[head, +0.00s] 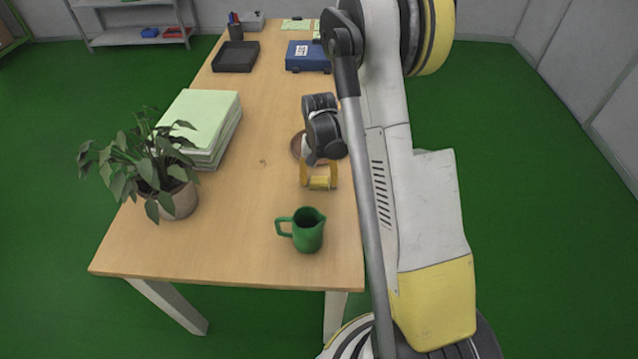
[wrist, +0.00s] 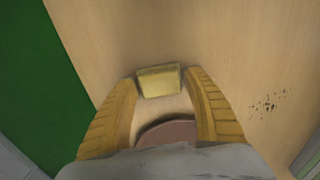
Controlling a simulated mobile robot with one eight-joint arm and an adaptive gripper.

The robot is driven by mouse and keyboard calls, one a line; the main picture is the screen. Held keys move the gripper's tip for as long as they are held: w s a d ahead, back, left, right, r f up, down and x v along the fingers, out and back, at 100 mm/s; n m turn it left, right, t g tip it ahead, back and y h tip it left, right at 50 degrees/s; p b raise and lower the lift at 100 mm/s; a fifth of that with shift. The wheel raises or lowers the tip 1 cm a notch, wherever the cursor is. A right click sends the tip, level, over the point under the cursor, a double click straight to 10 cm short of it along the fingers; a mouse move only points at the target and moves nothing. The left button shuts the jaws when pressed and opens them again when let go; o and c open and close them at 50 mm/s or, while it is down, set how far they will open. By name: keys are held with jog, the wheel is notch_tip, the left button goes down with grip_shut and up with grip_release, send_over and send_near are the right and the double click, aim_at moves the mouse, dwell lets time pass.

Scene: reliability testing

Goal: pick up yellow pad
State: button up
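The yellow pad (head: 320,184) is a small yellow block on the wooden table, close to its right edge. In the wrist view the pad (wrist: 158,81) lies between the tips of my gripper (wrist: 162,78), with a narrow gap seeming to show on each side. My gripper (head: 319,175) is open and points down over the table, its yellow fingers on either side of the pad. I cannot tell whether a fingertip touches the pad.
A brown round dish (head: 297,146) is right behind my gripper, partly hidden. A green jug (head: 308,232) stands in front. A potted plant (head: 178,200) and a pale green paper stack (head: 205,118) are left. The table's (head: 250,185) middle is clear.

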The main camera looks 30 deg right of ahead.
aim_at(319, 179)
jog(key=c, duration=0.7)
jog(key=shift+o, duration=0.2)
jog(key=shift+r, duration=0.1)
jog(key=shift+r, duration=0.2)
notch_tip(319, 179, up, 4)
jog(key=shift+f+p, duration=0.1)
jog(key=shift+p, duration=1.1)
jog(key=s+d+r+p, duration=0.4)
jog(key=s+d+r, duration=0.1)
jog(key=d, duration=0.5)
jog(key=shift+d+r, duration=0.25)
jog(key=shift+r, duration=0.6)
jog(key=shift+s, duration=0.1)
